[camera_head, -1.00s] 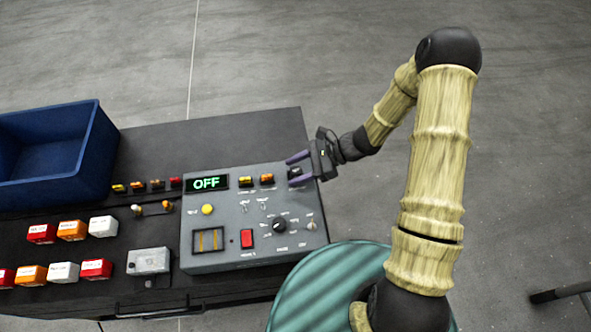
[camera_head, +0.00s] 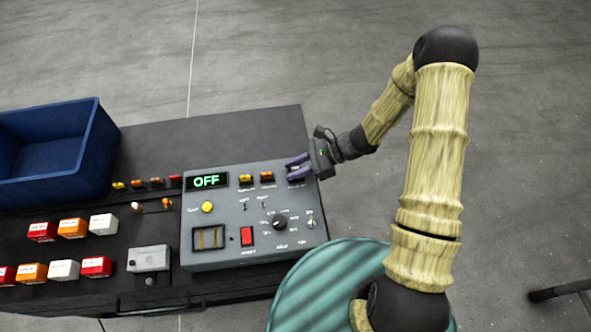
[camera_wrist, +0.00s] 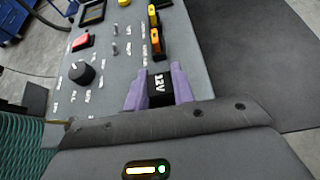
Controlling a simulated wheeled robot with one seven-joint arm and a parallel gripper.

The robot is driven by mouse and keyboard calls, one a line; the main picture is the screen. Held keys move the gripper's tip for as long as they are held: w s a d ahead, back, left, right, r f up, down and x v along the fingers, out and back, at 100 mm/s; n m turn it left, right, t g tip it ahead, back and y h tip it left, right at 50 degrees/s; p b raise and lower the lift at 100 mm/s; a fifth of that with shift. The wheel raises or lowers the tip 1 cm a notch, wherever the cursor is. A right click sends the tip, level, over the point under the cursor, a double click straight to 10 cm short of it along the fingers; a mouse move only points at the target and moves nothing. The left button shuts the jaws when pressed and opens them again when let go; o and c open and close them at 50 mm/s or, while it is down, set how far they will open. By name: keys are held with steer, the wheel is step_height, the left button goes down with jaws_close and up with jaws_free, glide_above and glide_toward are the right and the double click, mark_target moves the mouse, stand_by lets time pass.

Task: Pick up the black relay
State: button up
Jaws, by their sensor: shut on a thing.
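The black relay (camera_wrist: 159,88), marked 12V, sits at the upper right corner of the grey control panel (camera_head: 228,257). My gripper (camera_head: 297,168) reaches it from the right, and its purple fingers are shut on the relay, one on each side. In the wrist view my gripper (camera_wrist: 159,86) shows a finger at each side of the relay. The relay's lower part is hidden, so I cannot tell whether it is still seated in the panel.
The panel has an OFF display (camera_head: 207,181), a yellow button (camera_head: 207,208), a red switch (camera_head: 247,237) and a black knob (camera_head: 279,222). A blue bin (camera_head: 62,160) and several labelled blocks (camera_head: 72,228) lie to the left.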

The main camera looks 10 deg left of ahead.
mark_target(296, 168)
steer(key=shift+r, duration=0.1)
step_height(296, 168, up, 10)
steer(key=shift+f+b, duration=0.1)
steer(key=shift+b, duration=0.85)
